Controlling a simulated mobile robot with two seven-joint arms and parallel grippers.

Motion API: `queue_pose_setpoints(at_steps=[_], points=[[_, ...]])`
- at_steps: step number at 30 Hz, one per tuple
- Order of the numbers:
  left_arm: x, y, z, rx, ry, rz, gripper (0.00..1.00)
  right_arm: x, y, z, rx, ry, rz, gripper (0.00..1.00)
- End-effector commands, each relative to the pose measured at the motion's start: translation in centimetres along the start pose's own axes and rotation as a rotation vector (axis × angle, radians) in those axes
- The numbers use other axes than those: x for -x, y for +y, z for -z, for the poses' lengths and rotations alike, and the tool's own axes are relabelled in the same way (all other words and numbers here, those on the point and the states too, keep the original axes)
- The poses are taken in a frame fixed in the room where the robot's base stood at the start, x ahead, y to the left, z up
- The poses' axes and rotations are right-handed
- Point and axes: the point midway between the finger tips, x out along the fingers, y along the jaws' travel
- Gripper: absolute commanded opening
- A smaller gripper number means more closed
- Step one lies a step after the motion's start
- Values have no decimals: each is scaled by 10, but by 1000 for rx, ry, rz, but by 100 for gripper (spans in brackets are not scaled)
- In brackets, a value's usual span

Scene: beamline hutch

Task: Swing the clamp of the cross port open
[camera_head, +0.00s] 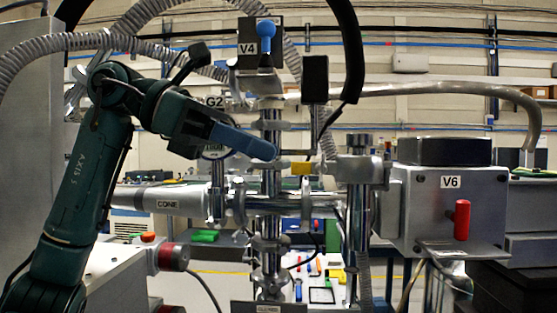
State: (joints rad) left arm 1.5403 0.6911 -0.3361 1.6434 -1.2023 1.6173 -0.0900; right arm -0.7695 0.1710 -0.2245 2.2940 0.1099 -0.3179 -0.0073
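My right gripper is out of view.
The V4 valve (261,62) with a blue handle stands above the column. The V6 box (453,210) with a red handle (462,220) is on the right. Ribbed hoses (95,42) and a black cable (352,60) hang around.

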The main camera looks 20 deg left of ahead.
Motion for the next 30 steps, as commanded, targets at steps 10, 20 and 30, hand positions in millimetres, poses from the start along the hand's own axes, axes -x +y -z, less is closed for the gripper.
queue_pose_setpoints(at_steps=[10,20,30], points=[[-32,0,0,0,-1,1,28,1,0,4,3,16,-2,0],[-33,0,0,0,-1,1,22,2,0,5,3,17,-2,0],[-32,0,0,0,-1,0,0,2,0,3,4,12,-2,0]])
